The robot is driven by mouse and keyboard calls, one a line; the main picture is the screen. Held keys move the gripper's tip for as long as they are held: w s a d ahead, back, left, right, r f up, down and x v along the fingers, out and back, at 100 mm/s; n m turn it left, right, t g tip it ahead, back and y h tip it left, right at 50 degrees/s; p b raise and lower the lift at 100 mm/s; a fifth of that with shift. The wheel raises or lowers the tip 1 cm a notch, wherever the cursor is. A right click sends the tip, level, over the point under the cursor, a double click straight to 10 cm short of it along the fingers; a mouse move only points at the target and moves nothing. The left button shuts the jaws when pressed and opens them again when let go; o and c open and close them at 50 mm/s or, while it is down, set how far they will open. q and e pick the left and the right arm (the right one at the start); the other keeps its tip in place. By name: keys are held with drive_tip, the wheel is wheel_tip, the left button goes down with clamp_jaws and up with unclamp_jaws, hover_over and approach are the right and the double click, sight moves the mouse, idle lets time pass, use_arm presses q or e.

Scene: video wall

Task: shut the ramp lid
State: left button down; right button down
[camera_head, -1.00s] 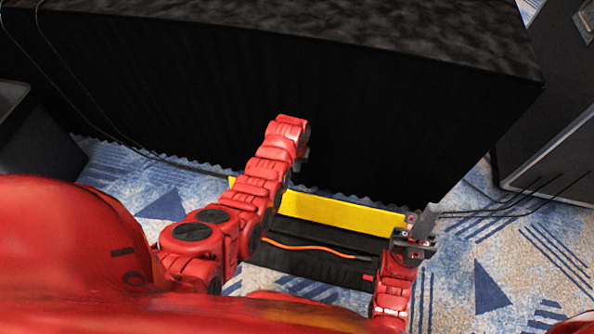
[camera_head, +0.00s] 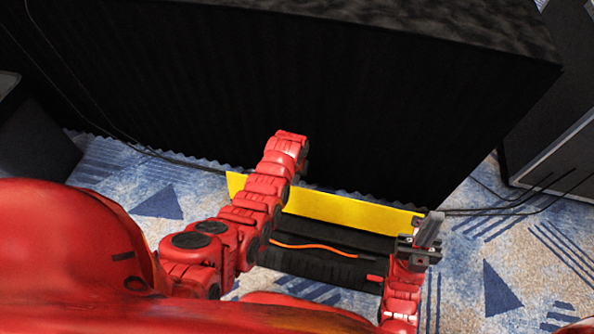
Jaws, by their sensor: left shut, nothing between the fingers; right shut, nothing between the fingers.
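The cable ramp (camera_head: 325,262) is a black channel on the carpet at the foot of the black box. Its yellow lid (camera_head: 340,207) stands raised along the far edge, so the channel is open. An orange cable (camera_head: 315,246) lies in the channel. My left arm reaches across the ramp's left part and hides some of the lid. My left gripper (camera_head: 303,172) is shut and mostly hidden behind its own wrist, near the lid's far side. My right gripper (camera_head: 430,231) is shut and empty at the ramp's right end, close to the lid's right edge.
A large black draped box (camera_head: 270,90) stands right behind the lid. Black cables (camera_head: 500,210) run over the carpet to the right. A dark case (camera_head: 550,130) stands at the right and another dark object (camera_head: 35,135) at the left.

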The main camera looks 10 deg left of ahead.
use_arm(q)
drive_tip(key=shift+s+r, duration=0.15)
drive_tip(key=shift+s, duration=0.3)
